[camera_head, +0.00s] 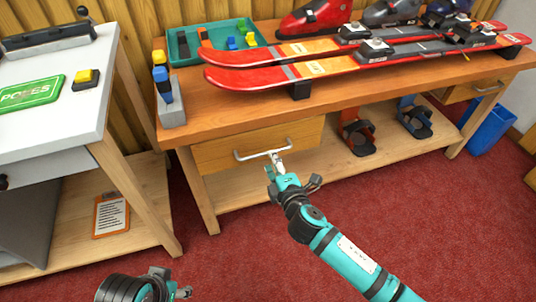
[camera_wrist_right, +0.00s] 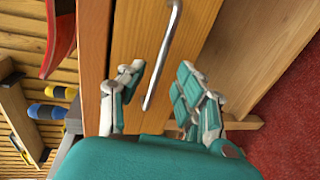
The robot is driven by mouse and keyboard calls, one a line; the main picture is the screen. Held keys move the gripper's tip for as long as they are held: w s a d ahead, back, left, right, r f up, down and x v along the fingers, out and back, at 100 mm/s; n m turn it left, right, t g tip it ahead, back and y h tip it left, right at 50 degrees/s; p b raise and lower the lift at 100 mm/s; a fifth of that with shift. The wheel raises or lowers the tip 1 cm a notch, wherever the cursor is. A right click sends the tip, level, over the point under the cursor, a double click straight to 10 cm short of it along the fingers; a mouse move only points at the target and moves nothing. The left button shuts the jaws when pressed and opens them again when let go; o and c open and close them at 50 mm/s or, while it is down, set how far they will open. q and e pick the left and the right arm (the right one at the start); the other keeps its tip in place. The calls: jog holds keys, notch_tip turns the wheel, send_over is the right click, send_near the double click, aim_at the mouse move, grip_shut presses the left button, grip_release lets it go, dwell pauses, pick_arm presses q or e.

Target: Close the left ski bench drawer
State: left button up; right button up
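The left drawer (camera_head: 225,152) of the ski bench has a plain wooden front with a silver bar handle (camera_head: 250,154). I cannot tell exactly how far it stands out. In the right wrist view the drawer front (camera_wrist_right: 140,35) shows behind the gripper (camera_wrist_right: 160,85). Its two fingers are apart, with the handle (camera_wrist_right: 164,55) running between them; contact is unclear. My left gripper (camera_head: 181,293) is low at the left edge of the floor area, away from the drawer and mostly cut off.
The ski bench top (camera_head: 225,108) carries red skis (camera_head: 285,75), boots and a green tray (camera_head: 183,50). Bindings stand on the lower shelf (camera_head: 245,190). A white table (camera_head: 60,115) stands at left, a blue bin (camera_head: 488,128) at right. Red floor (camera_head: 240,245) in front is clear.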

jog(key=b+x, duration=0.1)
jog(key=x, duration=0.4)
jog(key=shift+w+a, duration=0.1)
jog(key=shift+w, duration=0.1)
grip_shut()
dwell(0.3)
